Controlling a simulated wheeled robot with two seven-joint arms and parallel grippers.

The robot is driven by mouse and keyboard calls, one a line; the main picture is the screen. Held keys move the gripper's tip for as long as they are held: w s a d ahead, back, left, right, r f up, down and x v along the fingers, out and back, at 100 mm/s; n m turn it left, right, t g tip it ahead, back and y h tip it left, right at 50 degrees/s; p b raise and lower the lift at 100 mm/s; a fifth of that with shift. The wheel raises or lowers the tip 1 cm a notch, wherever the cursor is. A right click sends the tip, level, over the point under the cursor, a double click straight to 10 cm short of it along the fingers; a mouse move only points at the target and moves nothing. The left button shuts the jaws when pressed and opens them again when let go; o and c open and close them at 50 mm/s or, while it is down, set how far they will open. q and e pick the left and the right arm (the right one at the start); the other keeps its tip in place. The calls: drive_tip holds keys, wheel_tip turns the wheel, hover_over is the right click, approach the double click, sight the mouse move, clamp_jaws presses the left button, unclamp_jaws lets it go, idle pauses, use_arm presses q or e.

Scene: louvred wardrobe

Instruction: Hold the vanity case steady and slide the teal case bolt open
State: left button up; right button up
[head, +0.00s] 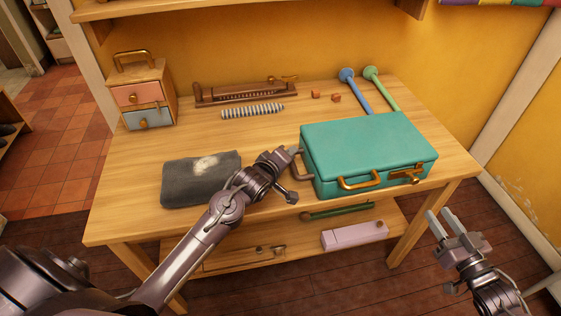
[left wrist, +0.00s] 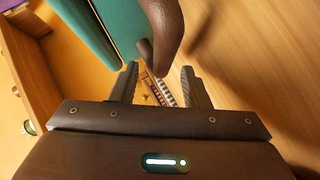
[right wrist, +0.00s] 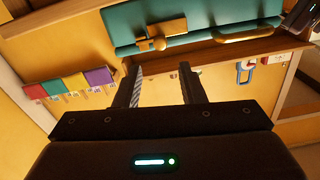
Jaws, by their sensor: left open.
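The teal vanity case (head: 365,145) lies closed at the right of the wooden table. Its brass bolt (head: 407,176) is on the front face, right of the brass front handle (head: 360,183). The bolt also shows in the right wrist view (right wrist: 160,38). A brown side handle (left wrist: 166,30) is on the case's left end. My left gripper (left wrist: 160,72) is open, with its fingertips close to that handle; I cannot tell whether they touch. My right gripper (head: 441,222) is open and empty, in front of and below the table's right front edge, apart from the bolt.
A grey cloth (head: 200,182) lies left of the case. A small drawer box (head: 147,95), a brown rack (head: 245,93), a striped rod (head: 252,111) and two mallet-like sticks (head: 355,88) stand farther back. A lower shelf holds a pink box (head: 354,236).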

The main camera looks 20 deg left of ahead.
use_arm(q)
drive_tip(key=shift+w+f, duration=0.1)
drive_tip(key=shift+w, duration=0.05)
clamp_jaws()
use_arm(e)
drive_tip(key=shift+c, duration=0.5)
clamp_jaws()
use_arm(q)
drive_tip(key=shift+f, duration=0.1)
use_arm(e)
drive_tip(key=w+d+r+m+g+h, duration=0.1)
drive_tip(key=d+r+m+h, duration=0.1)
drive_tip(key=d+r+m, duration=0.2)
drive_tip(key=shift+r+m, duration=1.35)
drive_tip(key=shift+m, duration=1.05)
